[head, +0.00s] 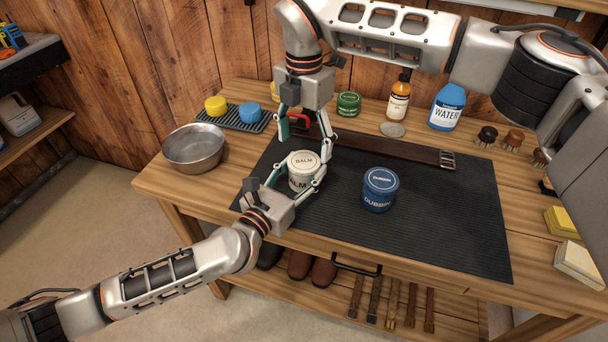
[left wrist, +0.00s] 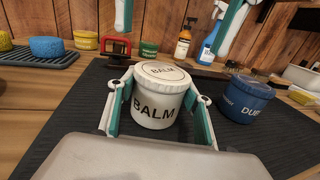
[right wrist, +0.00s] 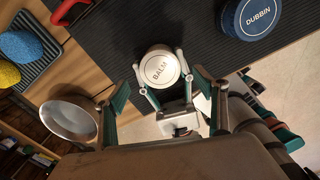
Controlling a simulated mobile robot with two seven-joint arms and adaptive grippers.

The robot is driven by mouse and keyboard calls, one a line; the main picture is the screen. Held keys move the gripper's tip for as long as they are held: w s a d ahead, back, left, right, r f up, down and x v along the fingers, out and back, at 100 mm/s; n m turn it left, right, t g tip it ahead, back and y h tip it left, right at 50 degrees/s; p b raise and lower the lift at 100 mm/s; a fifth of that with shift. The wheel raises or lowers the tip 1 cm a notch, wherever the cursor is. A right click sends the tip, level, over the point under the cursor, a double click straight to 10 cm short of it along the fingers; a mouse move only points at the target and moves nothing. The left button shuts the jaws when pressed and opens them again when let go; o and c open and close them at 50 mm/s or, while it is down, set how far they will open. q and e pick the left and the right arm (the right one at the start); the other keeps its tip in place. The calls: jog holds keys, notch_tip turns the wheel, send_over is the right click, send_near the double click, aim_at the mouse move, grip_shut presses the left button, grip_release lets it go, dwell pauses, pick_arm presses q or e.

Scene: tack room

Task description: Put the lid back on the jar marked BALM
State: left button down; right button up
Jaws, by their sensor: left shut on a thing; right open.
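The white jar marked BALM (left wrist: 155,108) stands on the dark mat (head: 430,225). Its white lid, also marked BALM (left wrist: 163,70), sits on its mouth; the lid shows from above in the right wrist view (right wrist: 160,69). I cannot tell whether the lid is fully seated. My left gripper (head: 300,180) is shut on the jar, with its fingers at both sides of the body. My right gripper (head: 304,134) is open and empty, pointing down behind and above the jar, apart from the lid.
A blue DUBBIN jar (head: 380,190) stands right of the BALM jar. A leather strap (head: 400,150) lies behind. A metal bowl (head: 194,150) is at left. The mat's front right is clear.

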aim_at(304, 161)
notch_tip(304, 161, up, 8)
dwell(0.5)
pick_arm(q)
jog(key=c, duration=0.9)
grip_release()
jog(key=v, duration=1.2)
jog(key=shift+s, duration=0.1)
pick_arm(e)
jog(key=shift+s, duration=0.1)
